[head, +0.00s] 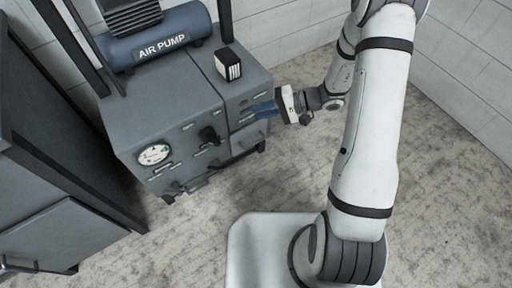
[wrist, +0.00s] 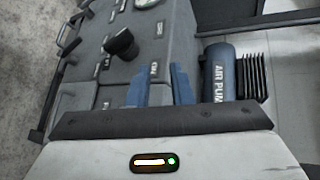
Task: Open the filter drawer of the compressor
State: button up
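The compressor (head: 160,115) is a grey cabinet with a blue tank marked AIR PUMP (head: 155,45) on top. Its front has a round gauge (head: 154,154), a black knob (head: 209,135) and several labels and handles. The labels are too small to read, so I cannot tell which front is the filter drawer. My gripper (head: 262,109) has blue fingers and is at the upper right part of the cabinet front; contact is unclear. In the wrist view the fingers (wrist: 160,88) stand apart with a gap between them, and I see nothing held. The knob (wrist: 120,43) is left of them.
A small black box with a white striped side (head: 228,64) sits on the cabinet top. A dark grey cabinet (head: 55,190) stands at the left. White block walls are behind. The floor (head: 190,235) in front of the compressor is clear.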

jog(key=w+d+f+m+t+y+b, duration=0.1)
jog(key=w+f+m+t+b, duration=0.15)
jog(key=f, duration=0.65)
jog(key=w+f+m+t+b, duration=0.1)
jog(key=w+f+t+b, duration=0.15)
jog(key=f, duration=0.75)
jog(key=m+t+h+b, duration=0.2)
jog(key=t+b, duration=0.2)
send_near(255, 143)
jog(key=f+x, duration=0.1)
jog(key=x, duration=0.2)
jog(key=b+x, duration=0.1)
jog(key=x, duration=0.2)
jog(key=b+x, duration=0.1)
jog(key=x, duration=0.3)
jog(key=shift+w+a+r+b, duration=0.1)
jog(key=shift+w+r+b, duration=0.1)
jog(key=shift+w+b, duration=0.15)
jog(key=shift+c, duration=0.3)
grip_shut()
